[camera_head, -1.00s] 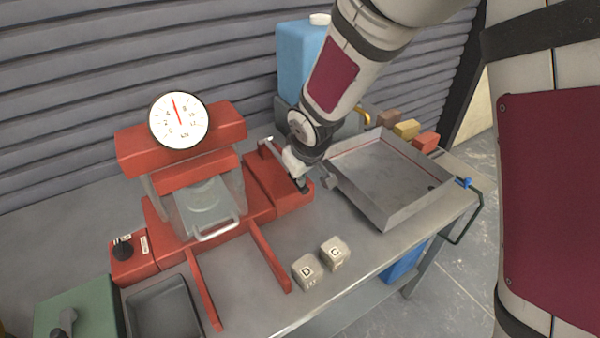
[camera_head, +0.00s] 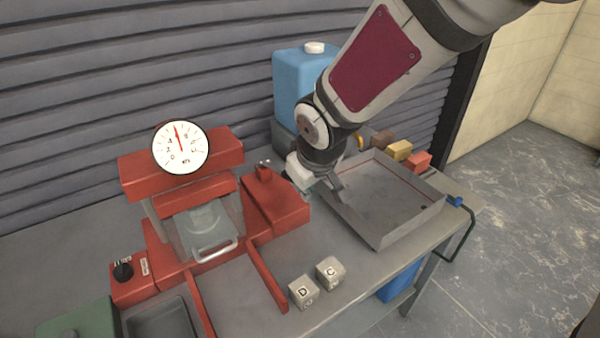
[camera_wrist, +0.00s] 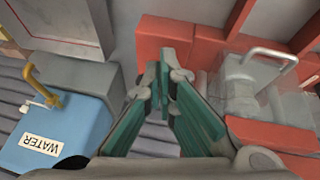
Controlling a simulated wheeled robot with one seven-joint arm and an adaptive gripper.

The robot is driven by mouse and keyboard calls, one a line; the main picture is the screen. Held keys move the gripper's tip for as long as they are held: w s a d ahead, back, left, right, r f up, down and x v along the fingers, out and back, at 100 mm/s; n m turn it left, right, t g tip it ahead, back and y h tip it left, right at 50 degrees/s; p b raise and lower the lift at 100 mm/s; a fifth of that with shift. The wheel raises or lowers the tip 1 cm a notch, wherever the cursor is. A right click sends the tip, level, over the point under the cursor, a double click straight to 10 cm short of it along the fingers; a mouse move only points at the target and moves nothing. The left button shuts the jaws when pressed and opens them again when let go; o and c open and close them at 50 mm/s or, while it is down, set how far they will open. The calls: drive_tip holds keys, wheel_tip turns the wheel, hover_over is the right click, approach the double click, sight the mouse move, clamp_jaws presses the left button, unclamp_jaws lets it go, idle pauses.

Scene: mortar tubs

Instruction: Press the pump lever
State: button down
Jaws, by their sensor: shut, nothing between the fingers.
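The red pump block (camera_head: 277,202) is on the right side of the red press. A short red upright with small metal pins (camera_head: 263,172) stands at its back end. I cannot make out the full lever, and its position is unclear. My gripper (camera_head: 291,178) is just right of the block's back part, its fingers largely hidden by the wrist. In the wrist view, my teal fingers (camera_wrist: 160,72) are shut and empty, with their tips close to the red block (camera_wrist: 168,42). I cannot tell whether they touch it. The gauge (camera_head: 180,148) needle points nearly straight up.
A metal tray (camera_head: 385,195) lies right of my gripper. Behind stands a blue water container (camera_head: 300,85), also in the wrist view (camera_wrist: 62,125). Cubes D (camera_head: 303,291) and C (camera_head: 330,272) are on the bench (camera_head: 360,285) in front. Several coloured blocks (camera_head: 400,150) lie at the back right.

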drive_tip(key=shift+s+d+r, duration=0.3)
drive_tip(key=shift+s+r, duration=0.25)
drive_tip(key=shift+s, duration=0.05)
idle(0.6)
drive_tip(key=s+d+r+m+h, duration=0.1)
drive_tip(key=s+d+r+m, duration=0.2)
drive_tip(key=s+d+r, duration=0.4)
drive_tip(key=s+d+r+m, duration=0.3)
drive_tip(key=s+d+r, duration=0.15)
drive_tip(key=d, duration=0.45)
drive_tip(key=s+d+r+m, duration=0.1)
drive_tip(key=s+d+m, duration=0.1)
drive_tip(key=s, duration=0.6)
drive_tip(key=shift+s+d, duration=0.35)
drive_tip(key=shift+d, duration=0.1)
drive_tip(key=shift+a+r, duration=0.1)
